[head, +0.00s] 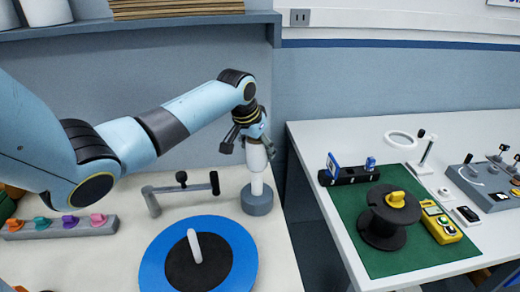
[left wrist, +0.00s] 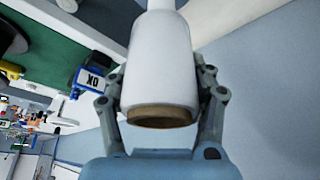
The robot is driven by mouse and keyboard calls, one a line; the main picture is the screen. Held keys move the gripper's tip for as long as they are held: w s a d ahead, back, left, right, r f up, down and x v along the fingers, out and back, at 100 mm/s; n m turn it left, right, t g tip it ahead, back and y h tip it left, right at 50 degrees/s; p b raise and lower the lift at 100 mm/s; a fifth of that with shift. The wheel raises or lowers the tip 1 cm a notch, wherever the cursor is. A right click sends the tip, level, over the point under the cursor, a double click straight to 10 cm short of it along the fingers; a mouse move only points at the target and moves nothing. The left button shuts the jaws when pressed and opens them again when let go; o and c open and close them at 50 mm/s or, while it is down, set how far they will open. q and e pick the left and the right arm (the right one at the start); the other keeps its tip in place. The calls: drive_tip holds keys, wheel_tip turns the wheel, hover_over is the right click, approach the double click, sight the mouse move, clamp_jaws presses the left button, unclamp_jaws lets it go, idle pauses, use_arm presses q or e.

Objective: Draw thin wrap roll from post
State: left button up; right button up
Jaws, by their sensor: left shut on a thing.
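The thin wrap roll (head: 257,157) is a white cylinder with a brown core end, upright at the back right of the left table. My left gripper (head: 246,137) is shut on its upper part. In the left wrist view the roll (left wrist: 161,68) fills the space between the two fingers (left wrist: 162,95). The post (head: 257,187) is a narrow white upright on a round grey-blue base (head: 257,203). The roll is in line with the post, above the base; I cannot tell how much of the post is still inside it. My right gripper is not in view.
A blue disc with a black centre (head: 240,262) and white peg lies in front. A grey bar stand (head: 180,190) is left of the post. The right table holds a green mat (head: 352,218) with a black spool (head: 382,232). A gap separates the tables.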

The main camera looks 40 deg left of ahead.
use_arm(q)
drive_tip(key=shift+r, duration=0.35)
drive_tip(key=shift+r, duration=1.3)
drive_tip(key=shift+r, duration=2)
drive_tip(key=shift+f, duration=0.1)
